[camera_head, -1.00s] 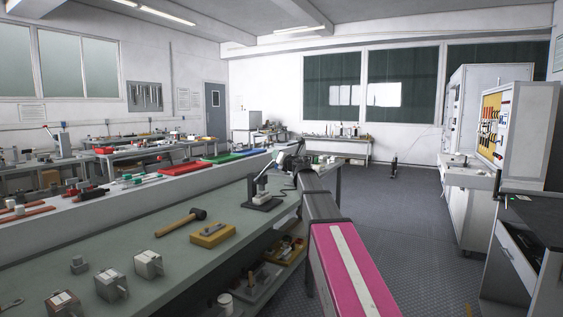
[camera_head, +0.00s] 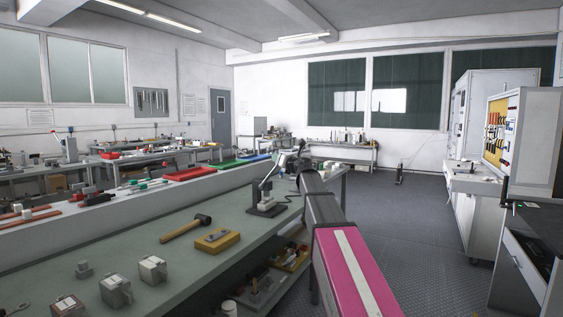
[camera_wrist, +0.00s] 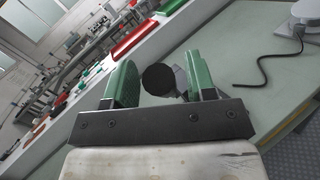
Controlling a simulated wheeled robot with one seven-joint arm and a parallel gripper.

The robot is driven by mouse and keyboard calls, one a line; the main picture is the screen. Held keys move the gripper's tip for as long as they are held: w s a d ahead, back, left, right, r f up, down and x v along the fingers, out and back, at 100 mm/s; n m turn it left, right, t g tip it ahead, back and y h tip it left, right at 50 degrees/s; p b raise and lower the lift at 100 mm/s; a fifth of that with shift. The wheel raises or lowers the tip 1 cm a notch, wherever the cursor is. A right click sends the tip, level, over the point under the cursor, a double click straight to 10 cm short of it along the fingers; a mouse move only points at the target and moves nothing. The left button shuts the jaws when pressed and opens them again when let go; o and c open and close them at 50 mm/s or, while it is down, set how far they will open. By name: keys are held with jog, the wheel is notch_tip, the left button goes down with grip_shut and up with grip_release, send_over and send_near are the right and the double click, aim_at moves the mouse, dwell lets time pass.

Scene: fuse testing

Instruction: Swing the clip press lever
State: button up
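The clip press (camera_head: 267,208) stands on the green bench top near its right edge, with a dark base and an upright lever (camera_head: 270,174) leaning up to the right. My gripper (camera_head: 286,160) is at the lever's upper end, small and partly hidden by my arm in the head view. In the wrist view, my gripper (camera_wrist: 162,82) has two green fingers spread apart. A round black knob (camera_wrist: 159,79), seemingly the lever's end, shows between them, close to the left finger. I cannot tell whether it touches either finger.
A mallet (camera_head: 187,228), a yellow block (camera_head: 217,240) and grey fuse-like blocks (camera_head: 153,268) lie left of the press. A black cable (camera_wrist: 262,68) lies on the bench in the wrist view. The floor (camera_head: 420,230) right of the bench is clear.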

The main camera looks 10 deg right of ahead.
jog(key=shift+s, duration=0.1)
jog(key=v, duration=1)
jog(key=shift+s+d, duration=0.2)
jog(key=shift+s, duration=0.15)
jog(key=s+d+f+m+g+h, duration=0.2)
jog(key=s+d+f+m+h, duration=0.15)
jog(key=f+m, duration=0.65)
jog(key=s+d+f+m+g+h, duration=0.25)
jog(key=f+m+h, duration=0.25)
jog(key=f+m, duration=0.55)
jog(key=s+d+f+m+g+h, duration=0.1)
jog(key=s+d+f+m+h, duration=0.2)
jog(key=f+m+h, duration=0.7)
jog(key=s+a+f+m+g+y, duration=0.3)
jog(key=s+a+f+g+y, duration=0.1)
jog(key=s+f, duration=0.7)
jog(key=s+a+f+m+g+y, duration=0.3)
jog(key=s+f+g+y, duration=0.3)
jog(key=s+f, duration=0.5)
jog(key=shift+s+a+f+g, duration=0.2)
jog(key=shift+a+f+g, duration=0.35)
jog(key=shift+f+g, duration=0.2)
